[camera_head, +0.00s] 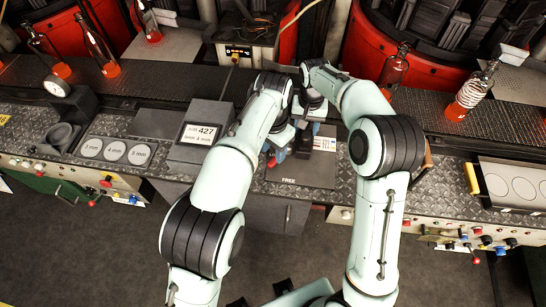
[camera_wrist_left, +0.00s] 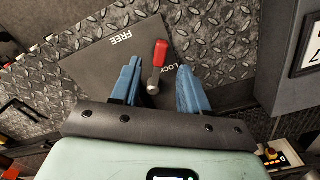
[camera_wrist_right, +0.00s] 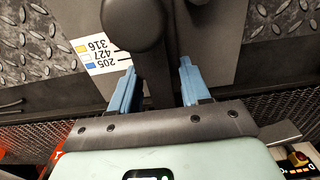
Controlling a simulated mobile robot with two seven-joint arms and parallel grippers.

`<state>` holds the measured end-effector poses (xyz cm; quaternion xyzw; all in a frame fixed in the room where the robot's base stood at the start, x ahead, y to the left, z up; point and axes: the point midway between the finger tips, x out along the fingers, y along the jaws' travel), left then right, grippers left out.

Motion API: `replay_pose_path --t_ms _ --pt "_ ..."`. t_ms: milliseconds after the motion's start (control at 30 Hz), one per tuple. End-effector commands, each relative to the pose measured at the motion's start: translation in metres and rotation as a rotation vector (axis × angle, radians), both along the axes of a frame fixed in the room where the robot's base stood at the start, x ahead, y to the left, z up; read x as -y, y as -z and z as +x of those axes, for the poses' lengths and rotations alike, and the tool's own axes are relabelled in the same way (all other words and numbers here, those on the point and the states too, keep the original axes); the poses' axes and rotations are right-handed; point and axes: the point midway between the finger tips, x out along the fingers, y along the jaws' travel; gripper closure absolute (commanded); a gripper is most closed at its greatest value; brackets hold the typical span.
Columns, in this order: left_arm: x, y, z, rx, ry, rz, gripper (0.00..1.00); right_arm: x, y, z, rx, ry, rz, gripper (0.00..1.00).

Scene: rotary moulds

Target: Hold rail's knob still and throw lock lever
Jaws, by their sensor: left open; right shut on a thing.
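The lock lever, with a red grip and metal shaft (camera_wrist_left: 159,54), stands on a dark plate marked FREE and LOCK. Its red tip also shows in the head view (camera_head: 271,161). My left gripper (camera_wrist_left: 159,68) is open, its blue fingers on either side of the lever with gaps beside it. The rail's knob (camera_wrist_right: 133,24), dark and rounded, shows in the right wrist view on a dark stem. My right gripper (camera_wrist_right: 158,72) is shut on it, the dark part between its blue fingers. In the head view the arms mostly hide the knob.
A label card (camera_wrist_right: 100,52) reading 205, 427, 316 lies by the knob. A display box (camera_head: 198,134) showing JOB 427 stands left of my left gripper. Round size plates (camera_head: 115,151) lie further left. Bottles (camera_head: 470,95) stand on the conveyor (camera_head: 430,108) behind.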

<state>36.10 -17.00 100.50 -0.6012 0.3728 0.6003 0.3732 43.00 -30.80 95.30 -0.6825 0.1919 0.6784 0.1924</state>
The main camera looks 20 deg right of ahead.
Motion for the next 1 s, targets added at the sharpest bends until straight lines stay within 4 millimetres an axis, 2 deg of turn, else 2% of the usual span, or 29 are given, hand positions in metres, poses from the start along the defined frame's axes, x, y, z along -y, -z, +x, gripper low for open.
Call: replay_pose_path --t_ms 33,100,300,667,767,800,1000 --pt "0.0 0.012 -0.001 -0.004 0.001 0.004 0.55 -0.001 0.007 -0.003 -0.016 -0.001 0.0 1.0" --pt "-0.001 0.024 -0.001 -0.003 0.0 0.003 0.55 -0.001 0.007 -0.003 -0.016 -0.001 0.0 1.0" --pt "0.0 0.045 0.0 -0.001 -0.002 0.0 0.55 -0.001 0.007 -0.003 -0.017 -0.001 0.0 1.0" --pt "0.0 0.05 0.0 0.0 -0.002 -0.001 0.55 -0.001 0.007 -0.003 -0.017 -0.001 0.0 1.0" --pt "0.0 0.05 0.0 0.0 -0.002 -0.001 0.85 -0.001 0.007 -0.003 -0.017 -0.001 0.0 1.0" --pt "0.0 0.05 0.0 0.0 -0.002 -0.001 0.98 -0.001 0.007 -0.003 -0.017 -0.001 0.0 1.0" --pt "0.0 0.05 0.0 0.0 0.0 -0.001 1.0 -0.001 0.007 -0.003 -0.017 0.0 0.0 1.0"
